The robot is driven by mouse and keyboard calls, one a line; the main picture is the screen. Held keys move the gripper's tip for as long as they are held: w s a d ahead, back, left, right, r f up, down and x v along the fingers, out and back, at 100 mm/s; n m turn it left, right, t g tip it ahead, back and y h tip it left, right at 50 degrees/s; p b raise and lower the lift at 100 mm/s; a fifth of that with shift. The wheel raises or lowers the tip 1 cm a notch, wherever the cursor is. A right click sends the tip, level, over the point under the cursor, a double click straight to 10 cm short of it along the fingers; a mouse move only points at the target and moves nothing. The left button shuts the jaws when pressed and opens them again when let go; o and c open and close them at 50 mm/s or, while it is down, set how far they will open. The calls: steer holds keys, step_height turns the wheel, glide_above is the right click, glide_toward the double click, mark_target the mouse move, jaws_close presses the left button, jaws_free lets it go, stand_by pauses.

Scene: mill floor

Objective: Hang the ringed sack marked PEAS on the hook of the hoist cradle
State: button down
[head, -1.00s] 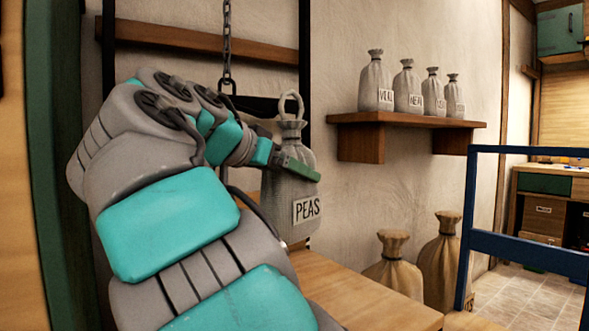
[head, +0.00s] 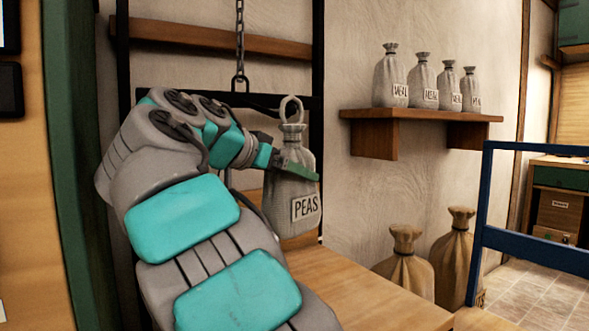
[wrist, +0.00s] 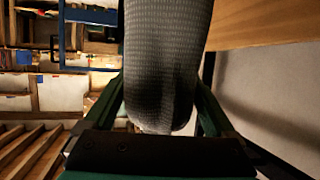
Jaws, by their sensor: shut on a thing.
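The grey sack marked PEAS (head: 293,205) hangs upright in my gripper (head: 298,172), with a pale ring (head: 291,108) standing up at its neck. My gripper is shut on the sack's upper body. In the wrist view the sack (wrist: 165,60) fills the middle between my green fingers (wrist: 160,112). The hoist cradle shows as a dark bar (head: 275,102) on a chain (head: 240,45), behind my wrist and the ring. The cradle's hook is not clearly visible; my arm covers part of the cradle.
A wooden shelf (head: 420,116) on the right wall holds several smaller labelled sacks (head: 423,82). A wooden table top (head: 360,290) lies below the held sack. Two tan sacks (head: 408,265) stand beyond it. A blue rail (head: 530,250) is at the right.

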steer(key=shift+w+a+f, duration=0.45)
steer(key=shift+w+a, duration=0.05)
steer(key=shift+w, duration=0.25)
steer(key=shift+w+a+f, duration=0.4)
steer(key=shift+w+a, duration=0.1)
steer(key=shift+w, duration=0.25)
steer(key=shift+f, duration=0.1)
jaws_free()
steer(key=shift+s, duration=0.1)
